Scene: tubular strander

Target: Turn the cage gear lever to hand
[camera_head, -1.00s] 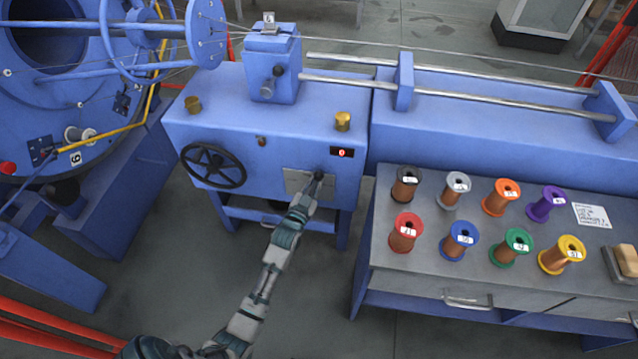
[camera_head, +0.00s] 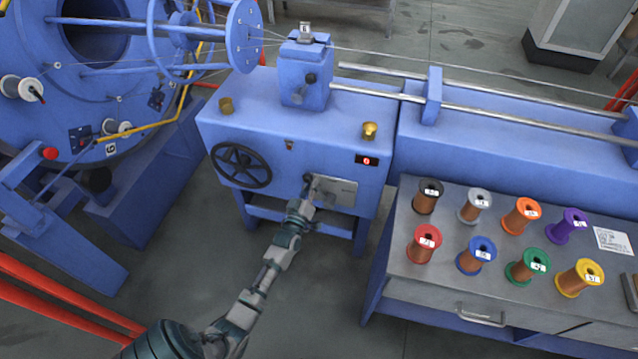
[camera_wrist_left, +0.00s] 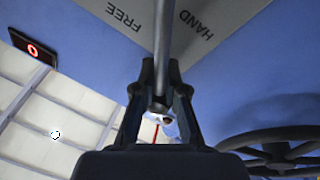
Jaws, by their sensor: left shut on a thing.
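The cage gear lever shows in the left wrist view as a grey rod (camera_wrist_left: 163,40). It runs down from the top, between the printed words FREE and HAND on a grey plate (camera_wrist_left: 225,12). My left gripper (camera_wrist_left: 161,85) is shut on the lever's lower end, with a dark finger on either side. In the head view my left gripper (camera_head: 307,183) is at the left side of the metal plate (camera_head: 338,190) on the blue machine's front, and its fingers largely hide the lever. My right gripper is not in view.
A black handwheel (camera_head: 241,165) is close to the left of my left gripper. A red digit display (camera_head: 367,161) is above right of the plate. A grey bench (camera_head: 430,285) with several coloured spools stands at right. Open floor lies in front of the machine.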

